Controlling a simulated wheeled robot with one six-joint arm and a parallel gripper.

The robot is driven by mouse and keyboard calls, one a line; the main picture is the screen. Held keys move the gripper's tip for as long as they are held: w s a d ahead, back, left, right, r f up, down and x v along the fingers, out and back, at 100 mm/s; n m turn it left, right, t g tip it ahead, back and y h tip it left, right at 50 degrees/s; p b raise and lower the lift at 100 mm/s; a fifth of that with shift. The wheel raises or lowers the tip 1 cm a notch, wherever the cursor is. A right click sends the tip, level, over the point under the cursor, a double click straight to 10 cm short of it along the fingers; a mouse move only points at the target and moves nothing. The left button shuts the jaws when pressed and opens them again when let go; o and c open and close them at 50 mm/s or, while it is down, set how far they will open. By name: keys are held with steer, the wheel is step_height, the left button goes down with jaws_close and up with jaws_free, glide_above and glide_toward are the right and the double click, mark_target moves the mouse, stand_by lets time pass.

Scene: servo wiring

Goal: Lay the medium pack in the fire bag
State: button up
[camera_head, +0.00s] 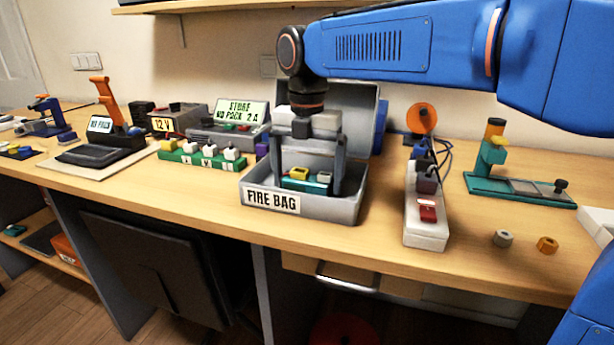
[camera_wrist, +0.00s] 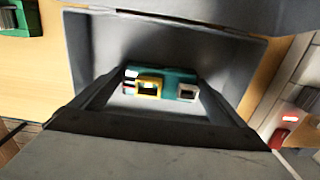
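The fire bag (camera_head: 228,195) is a grey open box with a label on its front and its lid raised behind. It also shows in the wrist view (camera_wrist: 85,45). A teal pack with a yellow-framed part and a pale part (camera_head: 297,184), taken as the medium pack, is inside its walls, and shows in the wrist view too (camera_wrist: 173,76). My gripper (camera_head: 311,184) points down into the bag, with one finger at each end of the pack. The fingers look closed against its ends. The front wall hides the pack's underside, so I cannot tell whether it touches the floor.
A green block with white plugs (camera_head: 200,158) stands left of the bag. A white power strip with a red switch (camera_head: 427,232) stands to its right.

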mark_target(307, 172)
steer(key=shift+r, duration=0.1)
step_height(307, 172, up, 12)
stand_by(0.7)
